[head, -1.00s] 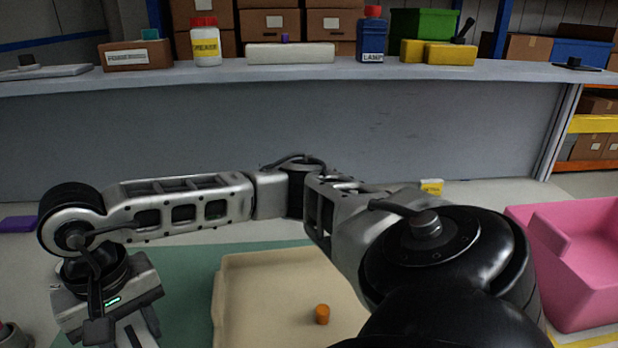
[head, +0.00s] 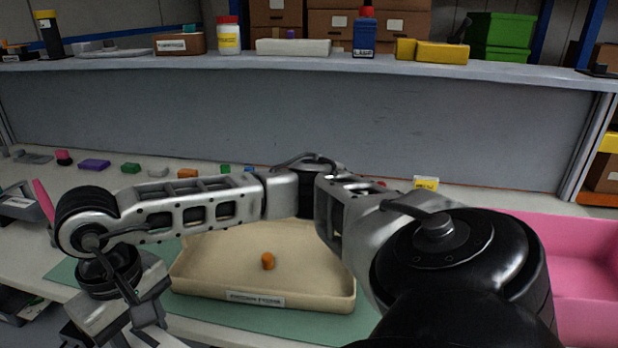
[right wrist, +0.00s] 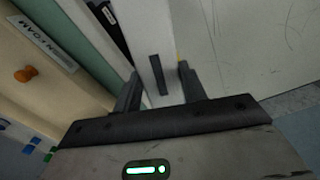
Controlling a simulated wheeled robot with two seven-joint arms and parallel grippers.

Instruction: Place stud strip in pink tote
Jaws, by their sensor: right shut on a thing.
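The pink tote (head: 580,222) stands at the right edge of the head view, partly cut off and partly behind my right arm. My right arm crosses the head view from the lower right to the left. My right gripper (right wrist: 158,88) hangs at the lower left there, its fingertips not clear. In the right wrist view it is shut on the stud strip (right wrist: 157,72), a narrow dark piece between the fingers against a pale surface; its full outline is unclear. The gripper is far from the tote. My left gripper is not in view.
A beige tray (head: 190,277) holding an orange knob (head: 268,261) lies on a green mat (head: 65,273). Several small coloured parts line the back of the table. A grey bin (head: 20,205) stands at far left. A raised shelf (head: 300,66) runs behind.

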